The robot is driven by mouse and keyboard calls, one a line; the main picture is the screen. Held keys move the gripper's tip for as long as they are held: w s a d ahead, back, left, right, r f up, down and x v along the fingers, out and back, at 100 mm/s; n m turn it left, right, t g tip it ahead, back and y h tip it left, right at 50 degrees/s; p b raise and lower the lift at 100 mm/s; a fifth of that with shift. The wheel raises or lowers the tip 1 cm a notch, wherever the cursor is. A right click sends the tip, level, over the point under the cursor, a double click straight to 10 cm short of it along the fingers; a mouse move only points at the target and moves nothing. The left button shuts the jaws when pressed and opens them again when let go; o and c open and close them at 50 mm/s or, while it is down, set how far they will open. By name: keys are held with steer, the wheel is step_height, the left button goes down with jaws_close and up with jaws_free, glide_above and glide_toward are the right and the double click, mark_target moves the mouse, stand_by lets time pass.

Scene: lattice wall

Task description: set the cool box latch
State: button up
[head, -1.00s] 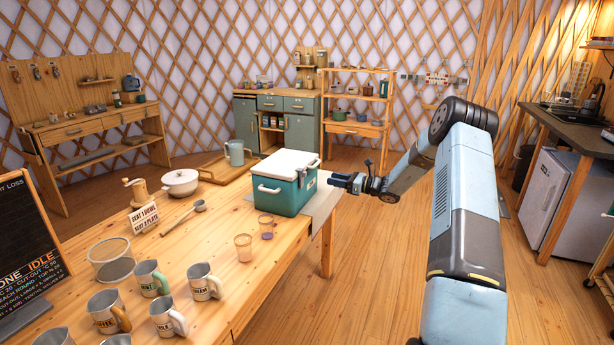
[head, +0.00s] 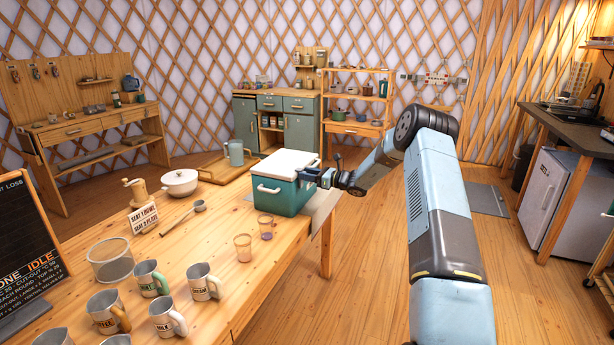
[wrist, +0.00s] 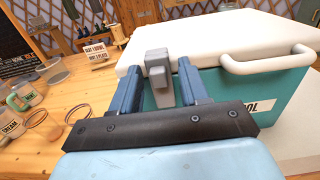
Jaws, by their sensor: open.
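The cool box (head: 283,194) is teal with a white lid and stands at the right edge of the wooden table. In the wrist view its teal wall (wrist: 255,92) and white lid (wrist: 230,42) fill the right side. A grey latch (wrist: 159,75) hangs at the lid's edge. My gripper (head: 318,176) is at the box's right side. In the wrist view my open gripper (wrist: 160,82) has one blue finger on each side of the latch. I cannot tell whether the fingers touch it. In the head view the latch is hidden by my gripper.
A white handle (wrist: 268,60) sticks out from the box near my right finger.

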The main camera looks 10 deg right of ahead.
steer(key=shift+c, duration=0.3)
jaws_close()
